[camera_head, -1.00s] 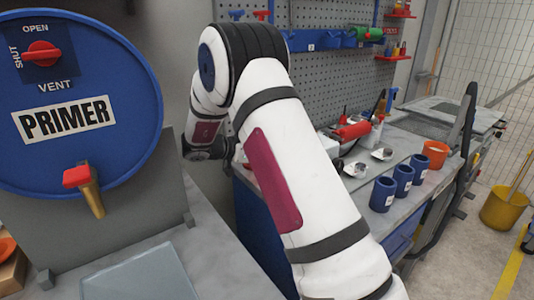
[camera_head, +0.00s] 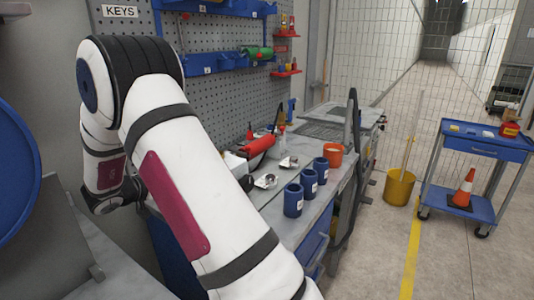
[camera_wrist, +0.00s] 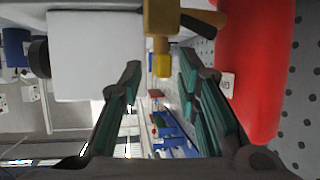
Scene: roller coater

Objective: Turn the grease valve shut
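My gripper (camera_wrist: 160,72) is open in the wrist view, with its two dark, teal-padded fingers apart and nothing held. A brass-coloured fitting (camera_wrist: 162,22) with a yellow end (camera_wrist: 161,62) shows at the top, in line with the gap between the fingertips. A dark lever-like piece (camera_wrist: 203,20) is beside it. This may be the grease valve, but no label is readable. A red cylinder (camera_wrist: 252,60) is to its right and a white block (camera_wrist: 96,55) to its left. In the head view, my arm hides the gripper.
The workbench (camera_head: 275,212) carries several blue cups (camera_head: 293,200), an orange-red pot (camera_head: 332,154) and a red cylindrical tool (camera_head: 258,147). A blue drum (camera_head: 15,175) is cut off at left. A blue trolley (camera_head: 480,148), cone (camera_head: 463,188) and yellow bucket (camera_head: 398,187) stand right, beside open floor.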

